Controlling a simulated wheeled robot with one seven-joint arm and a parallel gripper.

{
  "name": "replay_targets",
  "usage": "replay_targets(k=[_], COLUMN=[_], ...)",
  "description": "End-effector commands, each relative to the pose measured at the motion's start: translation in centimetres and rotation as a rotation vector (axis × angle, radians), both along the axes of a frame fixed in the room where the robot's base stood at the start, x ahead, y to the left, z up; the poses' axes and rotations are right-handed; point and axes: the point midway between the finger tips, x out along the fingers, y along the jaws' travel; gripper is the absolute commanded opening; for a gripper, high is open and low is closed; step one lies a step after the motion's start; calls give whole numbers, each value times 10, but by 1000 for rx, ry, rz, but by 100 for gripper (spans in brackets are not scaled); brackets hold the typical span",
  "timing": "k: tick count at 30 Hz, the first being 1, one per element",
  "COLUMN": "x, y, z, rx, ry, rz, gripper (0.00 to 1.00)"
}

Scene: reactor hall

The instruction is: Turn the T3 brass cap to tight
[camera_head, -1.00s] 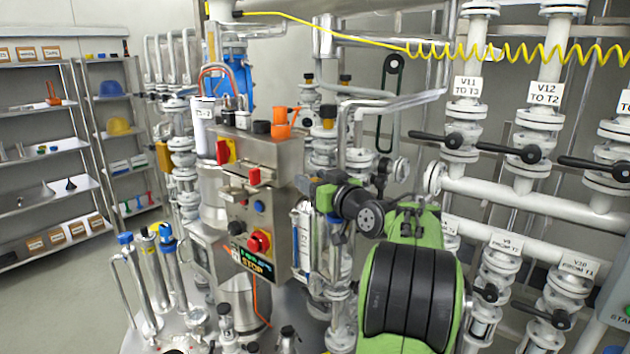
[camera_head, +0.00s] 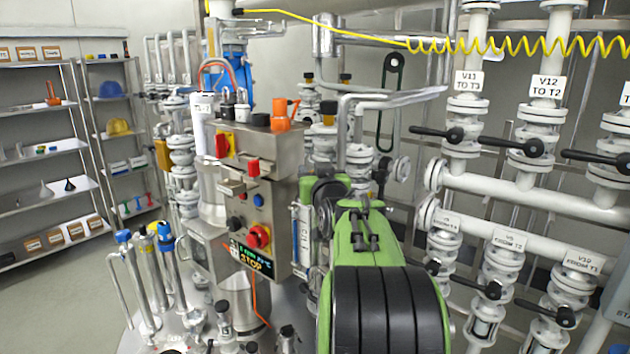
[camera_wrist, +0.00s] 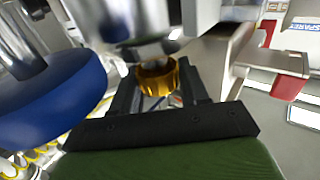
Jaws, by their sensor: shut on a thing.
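In the wrist view a ribbed brass cap (camera_wrist: 157,76) sits below a grey metal body (camera_wrist: 135,22). My gripper (camera_wrist: 160,92) is shut on the cap, with a dark finger on each side of it. The lower part of the cap is partly hidden between the fingers. I see no T3 label on it. In the head view my green arm hides the fingertips and the cap.
A blue round part (camera_wrist: 45,100) is close at left in the wrist view; a metal bracket with a red block (camera_wrist: 289,84) is at right. In the head view a steel control box (camera_head: 258,200) stands left of my arm, with white valve pipes (camera_head: 520,195) at right.

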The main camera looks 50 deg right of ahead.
Motion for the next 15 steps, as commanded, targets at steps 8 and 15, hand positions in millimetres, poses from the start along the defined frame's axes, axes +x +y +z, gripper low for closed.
replay_targets(k=[8,15], x=[5,6], y=[5,4], z=[-2,-1], rx=[2,2], ry=[1,2], rz=[-248,-477], gripper=[14,14])
